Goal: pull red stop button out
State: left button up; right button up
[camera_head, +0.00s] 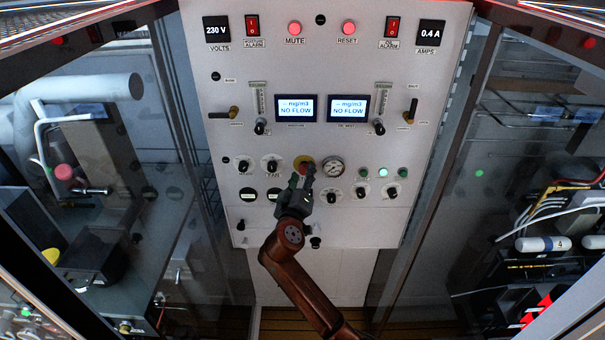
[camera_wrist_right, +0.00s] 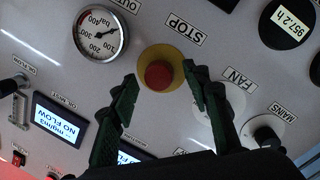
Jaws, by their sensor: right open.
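The red stop button (camera_wrist_right: 159,76) sits on a yellow round base, beside the STOP label, in the right wrist view. In the head view its yellow base (camera_head: 303,161) shows at the panel's middle, partly covered by my right gripper. My right gripper (camera_head: 303,174) reaches up to it from below. In the right wrist view the open fingers of my right gripper (camera_wrist_right: 160,82) stand on either side of the button, with gaps between them and it. Nothing is held. Whether the fingertips touch the panel I cannot tell. My left gripper is not in view.
The grey panel (camera_head: 320,100) carries a pressure gauge (camera_head: 334,167) just right of the button and a FAN knob (camera_head: 272,164) to its left. Several other knobs surround them. Two NO FLOW displays (camera_head: 297,108) sit above. Glass-like enclosures flank the panel.

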grip_shut()
dwell(0.5)
jog(key=shift+f, duration=0.1)
